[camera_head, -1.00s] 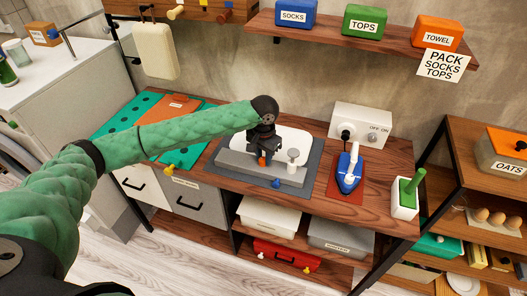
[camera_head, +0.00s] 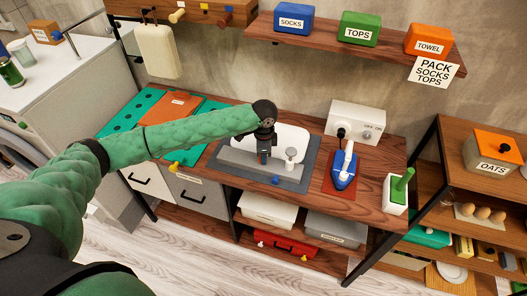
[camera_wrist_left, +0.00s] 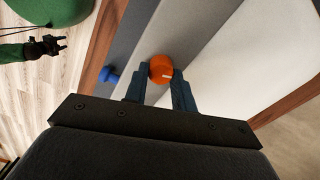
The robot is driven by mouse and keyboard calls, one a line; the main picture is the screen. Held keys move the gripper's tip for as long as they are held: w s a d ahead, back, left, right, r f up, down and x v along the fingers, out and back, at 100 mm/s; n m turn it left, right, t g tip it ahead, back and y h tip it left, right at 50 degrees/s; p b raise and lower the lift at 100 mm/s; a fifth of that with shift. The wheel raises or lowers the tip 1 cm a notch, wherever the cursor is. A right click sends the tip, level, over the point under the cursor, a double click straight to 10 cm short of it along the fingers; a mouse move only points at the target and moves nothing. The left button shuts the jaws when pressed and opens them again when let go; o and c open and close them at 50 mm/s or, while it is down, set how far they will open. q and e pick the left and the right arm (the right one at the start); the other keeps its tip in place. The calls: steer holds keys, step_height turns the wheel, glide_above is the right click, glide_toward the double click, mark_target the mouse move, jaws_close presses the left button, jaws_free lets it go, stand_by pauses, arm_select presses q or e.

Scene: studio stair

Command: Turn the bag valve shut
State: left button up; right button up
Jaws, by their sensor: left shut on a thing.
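My left gripper (camera_head: 264,152) points down over the grey stepped stand on the wooden bench and hides what is between its fingers in the head view. In the left wrist view, the left gripper (camera_wrist_left: 160,78) is shut on a round orange knob with a small pale mark, which I take for the bag valve (camera_wrist_left: 161,68). A white bag-like panel (camera_head: 290,134) lies behind the gripper. My right gripper (camera_wrist_left: 47,46) shows small and dark at the upper left of the wrist view, away from the stand; its finger opening is unclear.
A white knob (camera_head: 291,154) stands right of the left gripper, and a blue knob (camera_head: 276,180) is at the stand's front. A blue iron (camera_head: 344,168) and a white switch box (camera_head: 356,119) are further right. A shelf (camera_head: 350,38) with boxes hangs above.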

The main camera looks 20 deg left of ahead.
arm_select(q)
steer(key=shift+m+p, duration=0.55)
steer(key=shift+m, duration=1.45)
arm_select(e)
steer(key=shift+s+d+f, duration=0.2)
steer(key=shift+s+f, duration=0.05)
steer(key=shift+s, duration=0.6)
steer(key=shift+s+d+f, duration=0.15)
steer(key=shift+s+f, duration=0.05)
steer(key=shift+s, duration=0.65)
arm_select(q)
steer(key=o, duration=1)
steer(key=shift+s, duration=0.1)
steer(key=shift+r+p, duration=0.85)
steer(key=shift+r, duration=0.1)
step_height(320, 180, up, 6)
steer(key=p, duration=0.5)
steer(key=shift+r, duration=0.1)
arm_select(e)
steer(key=v, duration=0.7)
steer(key=shift+a, duration=0.25)
